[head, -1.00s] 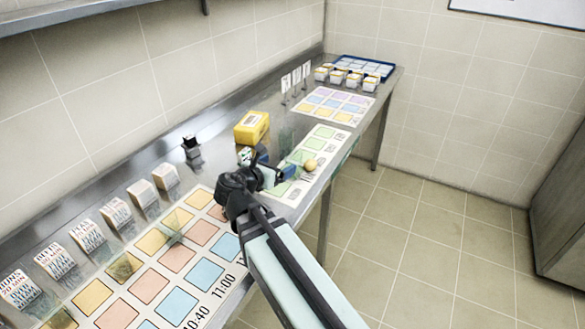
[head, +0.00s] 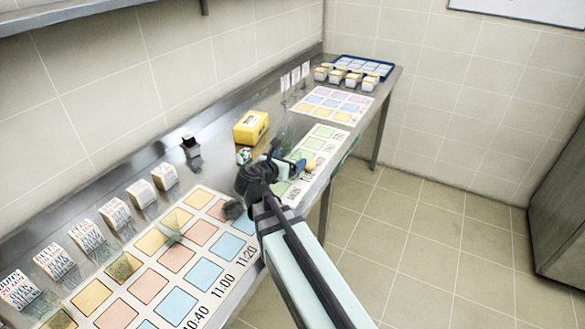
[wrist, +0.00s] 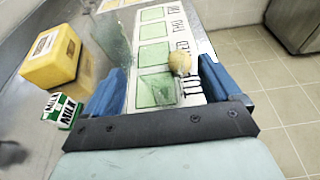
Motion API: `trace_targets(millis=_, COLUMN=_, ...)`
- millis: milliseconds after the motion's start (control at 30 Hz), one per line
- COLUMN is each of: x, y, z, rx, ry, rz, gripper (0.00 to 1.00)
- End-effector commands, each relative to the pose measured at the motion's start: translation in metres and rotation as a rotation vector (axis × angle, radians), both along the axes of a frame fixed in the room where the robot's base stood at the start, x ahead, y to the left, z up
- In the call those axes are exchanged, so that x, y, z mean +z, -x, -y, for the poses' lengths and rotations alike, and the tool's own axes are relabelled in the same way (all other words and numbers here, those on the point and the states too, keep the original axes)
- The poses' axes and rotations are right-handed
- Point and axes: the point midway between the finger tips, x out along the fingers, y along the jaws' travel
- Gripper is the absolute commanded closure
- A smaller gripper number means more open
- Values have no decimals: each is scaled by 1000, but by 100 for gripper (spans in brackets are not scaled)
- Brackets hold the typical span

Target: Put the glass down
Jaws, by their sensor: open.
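My gripper (head: 284,163) is open above the sheet of green squares (head: 326,131). In the wrist view its blue fingers (wrist: 162,72) stand apart on either side of a green square. A clear, faintly green glass (wrist: 115,45) stands beyond the left finger, beside the sheet and near the yellow box. The green square between the fingers (wrist: 156,88) looks darker, with faint outlines; I cannot tell whether a clear glass stands on it. The fingers show no clear contact with anything.
A yellow box (head: 251,127) and a milk carton (wrist: 62,108) lie left of the gripper. A round yellowish thing (wrist: 180,63) sits near the right finger. Label blocks (head: 165,177) line the wall side; white tubs (head: 338,76) stand far back.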

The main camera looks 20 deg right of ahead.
Motion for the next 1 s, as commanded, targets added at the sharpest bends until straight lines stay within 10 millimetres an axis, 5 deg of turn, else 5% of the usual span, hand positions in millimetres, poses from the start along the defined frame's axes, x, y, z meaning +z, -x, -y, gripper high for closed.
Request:
trace_targets(millis=433, x=-14, y=-34, z=33, rx=-1, ry=0, rz=0, gripper=9)
trace_targets(millis=733, x=-16, y=-36, z=36, rx=1, ry=0, rz=0, gripper=9)
trace_targets(millis=1000, x=-16, y=-36, z=36, rx=1, ry=0, rz=0, gripper=35)
